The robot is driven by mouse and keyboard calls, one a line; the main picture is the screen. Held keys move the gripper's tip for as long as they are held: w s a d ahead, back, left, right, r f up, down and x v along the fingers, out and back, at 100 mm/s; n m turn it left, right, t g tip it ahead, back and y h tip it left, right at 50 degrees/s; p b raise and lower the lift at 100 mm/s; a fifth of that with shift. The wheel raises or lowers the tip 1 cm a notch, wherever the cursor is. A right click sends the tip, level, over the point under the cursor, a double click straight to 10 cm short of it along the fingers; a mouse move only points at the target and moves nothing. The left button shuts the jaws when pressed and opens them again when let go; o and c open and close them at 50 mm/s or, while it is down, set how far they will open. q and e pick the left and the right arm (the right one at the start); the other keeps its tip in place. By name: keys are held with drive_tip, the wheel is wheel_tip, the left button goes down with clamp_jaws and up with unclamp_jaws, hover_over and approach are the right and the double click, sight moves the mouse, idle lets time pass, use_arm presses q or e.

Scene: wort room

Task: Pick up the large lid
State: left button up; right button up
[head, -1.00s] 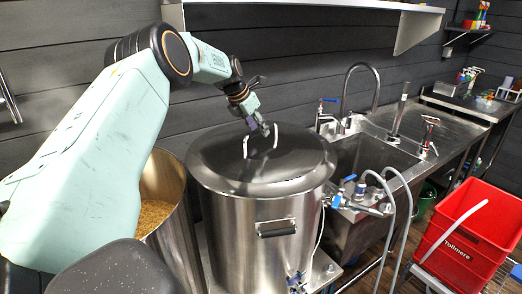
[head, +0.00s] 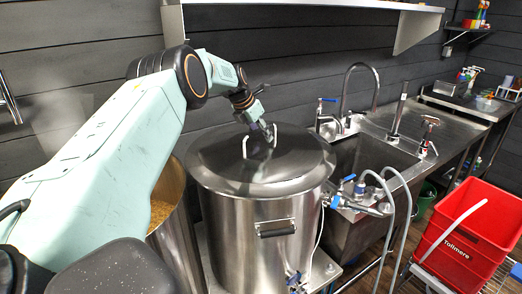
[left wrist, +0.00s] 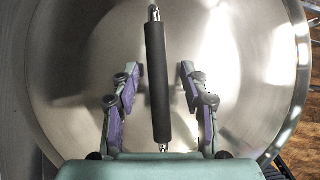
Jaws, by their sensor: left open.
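The large lid (head: 235,162) is a round steel cover lying on top of a big steel kettle (head: 245,235). Its bar handle (left wrist: 157,85), with a black grip and steel ends, stands up from the lid's middle. My left gripper (head: 263,132) is over the handle, pointing down, and is open. In the left wrist view the lid (left wrist: 235,60) fills most of the picture. There, the two purple-grey fingers stand on either side of the black grip with gaps at both sides. In the head view the gripper hides much of the grip. My right gripper is not in view.
An open steel vessel with grain (head: 160,211) stands left of the kettle. A sink (head: 370,160) with a tall tap and valve hoses is to the right. A red crate (head: 465,235) stands at far right. A wall shelf (head: 310,4) hangs above.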

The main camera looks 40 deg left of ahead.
use_arm(q)
drive_tip(key=shift+a+f, duration=0.1)
drive_tip(key=shift+f, duration=0.05)
drive_tip(key=shift+s, duration=0.15)
drive_tip(key=shift+c, duration=0.3)
drive_tip(key=shift+w+f, duration=0.1)
drive_tip(key=shift+w, duration=0.1)
drive_tip(key=c, duration=0.3)
drive_tip(key=shift+s, duration=0.15)
clamp_jaws()
